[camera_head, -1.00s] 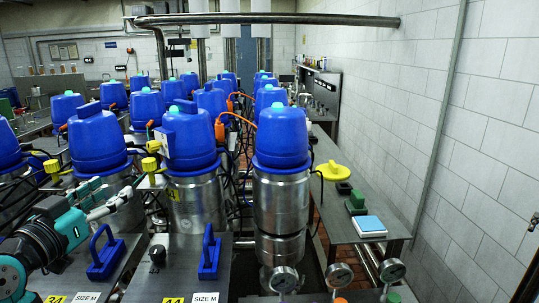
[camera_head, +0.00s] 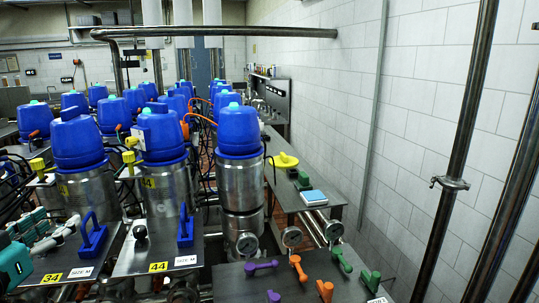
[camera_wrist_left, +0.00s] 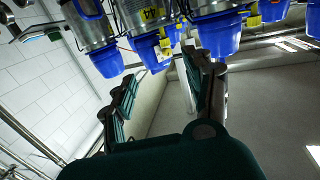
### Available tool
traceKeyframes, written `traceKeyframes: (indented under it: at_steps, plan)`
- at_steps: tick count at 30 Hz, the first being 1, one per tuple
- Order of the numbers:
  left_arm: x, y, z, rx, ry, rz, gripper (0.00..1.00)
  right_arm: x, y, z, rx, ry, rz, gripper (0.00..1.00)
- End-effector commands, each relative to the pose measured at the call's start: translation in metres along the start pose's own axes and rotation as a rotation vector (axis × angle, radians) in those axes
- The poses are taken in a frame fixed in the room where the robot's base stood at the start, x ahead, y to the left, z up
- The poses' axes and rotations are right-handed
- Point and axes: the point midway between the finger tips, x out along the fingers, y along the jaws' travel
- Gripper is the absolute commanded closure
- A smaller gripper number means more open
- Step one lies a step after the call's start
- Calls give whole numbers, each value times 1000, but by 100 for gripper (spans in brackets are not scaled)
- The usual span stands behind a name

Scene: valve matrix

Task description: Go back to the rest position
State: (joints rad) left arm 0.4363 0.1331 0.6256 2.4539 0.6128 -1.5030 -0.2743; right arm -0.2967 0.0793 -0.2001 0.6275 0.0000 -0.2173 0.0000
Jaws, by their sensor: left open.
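My left gripper (camera_head: 48,232) is at the lower left of the head view, beside the near left valves and partly cut off by the frame edge. Its teal fingers are spread apart in the left wrist view (camera_wrist_left: 163,95) with nothing between them. The wrist view looks up past the fingers, so blue valve heads (camera_wrist_left: 215,35) hang upside down along its top. In the head view, blue-topped steel valves (camera_head: 161,137) stand in rows. My right gripper is in neither view.
Plates numbered 34 (camera_head: 52,278) and 44 (camera_head: 158,267) carry blue handles (camera_head: 93,237). A dark panel (camera_head: 230,285) with purple, orange and green handles is at the front. A side bench (camera_head: 322,213) holds a yellow item (camera_head: 286,160). Upright pipes (camera_head: 458,150) stand at the right.

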Motion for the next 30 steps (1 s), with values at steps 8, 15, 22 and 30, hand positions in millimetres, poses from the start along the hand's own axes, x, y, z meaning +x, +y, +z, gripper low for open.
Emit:
traceKeyframes:
  at_steps: [8,15,22,30]
  plan:
    - [8,19,54,13,-152,12,47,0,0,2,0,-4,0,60]
    - [5,47,134,33,-364,27,47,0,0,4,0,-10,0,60]
    - [-39,94,260,69,-700,57,47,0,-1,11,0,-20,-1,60]
    - [-125,140,364,105,-1014,88,47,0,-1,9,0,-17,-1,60]
